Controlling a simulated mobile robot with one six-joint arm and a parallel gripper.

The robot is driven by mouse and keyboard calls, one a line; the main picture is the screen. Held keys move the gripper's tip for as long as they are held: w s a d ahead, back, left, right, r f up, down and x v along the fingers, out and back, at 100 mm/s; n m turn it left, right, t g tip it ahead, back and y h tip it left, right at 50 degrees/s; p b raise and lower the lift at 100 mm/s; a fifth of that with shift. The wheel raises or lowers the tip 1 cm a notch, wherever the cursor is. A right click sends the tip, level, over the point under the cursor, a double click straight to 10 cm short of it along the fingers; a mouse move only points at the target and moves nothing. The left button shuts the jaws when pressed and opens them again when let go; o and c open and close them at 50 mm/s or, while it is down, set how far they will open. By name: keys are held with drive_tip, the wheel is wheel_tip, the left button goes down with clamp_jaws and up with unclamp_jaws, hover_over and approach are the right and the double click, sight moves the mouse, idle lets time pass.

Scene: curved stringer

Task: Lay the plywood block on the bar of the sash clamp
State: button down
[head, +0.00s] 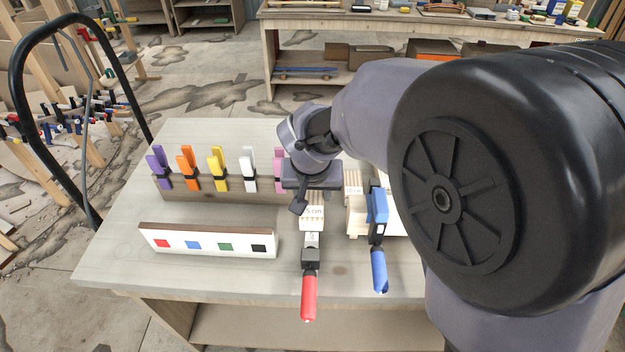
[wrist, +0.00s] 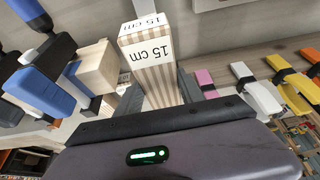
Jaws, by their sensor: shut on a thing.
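My gripper (head: 313,192) is shut on a striped plywood block (head: 312,215) marked as 15 cm in the wrist view (wrist: 150,70). The gripper's fingers (wrist: 162,92) flank the block there. A red-handled clamp (head: 310,290) lies just in front of the block in the head view. Its grey and black part shows right below the block; most of its bar is hidden, and I cannot tell whether the block touches it. A blue-handled clamp (head: 378,240) stands to the right; it also shows in the wrist view (wrist: 40,90). I cannot tell which clamp is the sash clamp.
Another light wood block (head: 353,190) stands beside the blue clamp. A rail (head: 220,188) holds several coloured spring clamps behind left. A white board (head: 205,242) with colour squares stands front left. The tabletop (head: 120,260) is free at far left.

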wheel_tip(320, 180, down, 6)
drive_tip(key=shift+s+f+b, duration=0.1)
drive_tip(key=shift+f+b, duration=0.15)
drive_tip(key=shift+b, duration=0.85)
drive_tip(key=shift+f, duration=0.15)
drive_tip(key=c, duration=0.7)
unclamp_jaws()
